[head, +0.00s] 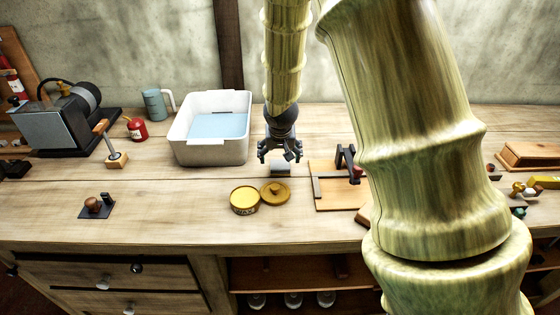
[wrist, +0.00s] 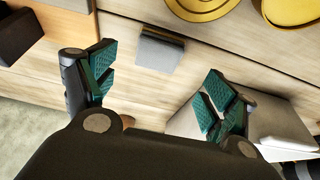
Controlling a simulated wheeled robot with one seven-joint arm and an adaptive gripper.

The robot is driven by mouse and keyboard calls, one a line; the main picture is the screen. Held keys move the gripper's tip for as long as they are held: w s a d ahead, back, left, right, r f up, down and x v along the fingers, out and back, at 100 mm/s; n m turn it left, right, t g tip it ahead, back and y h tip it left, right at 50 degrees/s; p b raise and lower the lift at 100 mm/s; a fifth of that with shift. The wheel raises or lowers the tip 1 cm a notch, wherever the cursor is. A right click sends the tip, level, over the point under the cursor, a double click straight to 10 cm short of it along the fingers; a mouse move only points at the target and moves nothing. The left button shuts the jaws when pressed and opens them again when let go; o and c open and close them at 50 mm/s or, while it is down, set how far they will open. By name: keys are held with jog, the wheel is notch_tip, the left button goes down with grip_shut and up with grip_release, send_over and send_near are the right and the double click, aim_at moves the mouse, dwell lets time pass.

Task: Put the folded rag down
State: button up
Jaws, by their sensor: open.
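A small grey folded rag (head: 281,168) lies on the wooden bench, just behind the round yellow tin lid. It also shows in the wrist view (wrist: 160,50), flat on the planks and apart from the fingers. My gripper (head: 280,157) points down just above and behind the rag. In the wrist view, my gripper's green-padded fingers (wrist: 158,87) are spread wide with nothing between them. The rag lies beyond the fingertips in that view.
An open yellow wax tin (head: 245,201) and its lid (head: 275,193) stand in front of the rag. A white basin (head: 212,153) is close on the left. A wooden board (head: 336,200) with a dark clamp lies to the right. Bare bench extends front left.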

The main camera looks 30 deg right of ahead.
jog(key=shift+v, duration=1.5)
jog(key=shift+f, duration=0.1)
